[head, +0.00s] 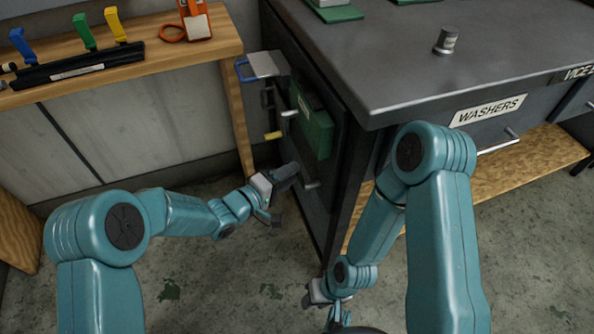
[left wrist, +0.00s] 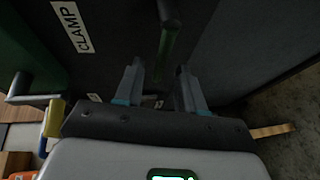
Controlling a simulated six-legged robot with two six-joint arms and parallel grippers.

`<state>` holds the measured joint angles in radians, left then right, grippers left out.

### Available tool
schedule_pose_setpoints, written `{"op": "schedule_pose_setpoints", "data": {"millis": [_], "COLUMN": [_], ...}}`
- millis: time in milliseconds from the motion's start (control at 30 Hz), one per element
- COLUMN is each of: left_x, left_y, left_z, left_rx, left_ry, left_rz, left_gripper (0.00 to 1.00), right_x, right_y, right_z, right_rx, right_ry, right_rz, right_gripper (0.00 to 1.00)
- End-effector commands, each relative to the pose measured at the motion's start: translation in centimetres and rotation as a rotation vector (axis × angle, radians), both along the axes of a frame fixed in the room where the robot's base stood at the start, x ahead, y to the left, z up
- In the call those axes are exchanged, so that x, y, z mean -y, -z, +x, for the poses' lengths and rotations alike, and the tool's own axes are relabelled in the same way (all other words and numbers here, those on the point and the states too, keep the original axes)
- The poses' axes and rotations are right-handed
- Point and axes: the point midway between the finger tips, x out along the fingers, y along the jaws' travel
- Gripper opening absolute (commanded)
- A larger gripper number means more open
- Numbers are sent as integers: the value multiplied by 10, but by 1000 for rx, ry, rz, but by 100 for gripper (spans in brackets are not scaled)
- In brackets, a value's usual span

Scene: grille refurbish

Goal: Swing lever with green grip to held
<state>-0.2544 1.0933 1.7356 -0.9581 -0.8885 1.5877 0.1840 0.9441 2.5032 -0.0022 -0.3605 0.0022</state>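The lever's dark green grip (left wrist: 170,32) shows in the left wrist view, standing out from a dark panel near a CLAMP label (left wrist: 74,26). My left gripper (left wrist: 160,88) is open, its two fingers apart with the grip just beyond and roughly between them; contact does not show. In the head view my left gripper (head: 284,194) is low beside the dark cabinet's side. A short bar (head: 311,184) beside it there is too dim to tell its colour. My right gripper (head: 331,312) hangs low near the bottom edge, its fingers partly hidden.
The cabinet side also carries a green box (head: 314,132), a blue-ended handle (head: 264,66) and a yellow-ended lever (head: 273,135). The grey worktop (head: 400,60) overhangs at right, with a drawer labelled WASHERS (head: 488,110). A wooden bench (head: 145,60) stands left. Floor (head: 200,270) shows between my arms.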

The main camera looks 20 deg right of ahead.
Motion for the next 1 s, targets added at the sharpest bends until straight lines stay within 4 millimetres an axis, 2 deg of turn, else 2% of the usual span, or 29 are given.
{"op": "schedule_pose_setpoints", "data": {"millis": [600, 1000], "left_x": [-47, -50], "left_y": [-10, -10], "left_z": [-23, -25], "left_rx": [-1, 0], "left_ry": [-1, 0], "left_rz": [0, 0], "left_gripper": [39, 39], "right_x": [0, 0], "right_y": [-20, -21], "right_z": [0, 0], "right_rx": [0, 0], "right_ry": [0, 0], "right_rz": [0, 0], "right_gripper": [34, 34]}}
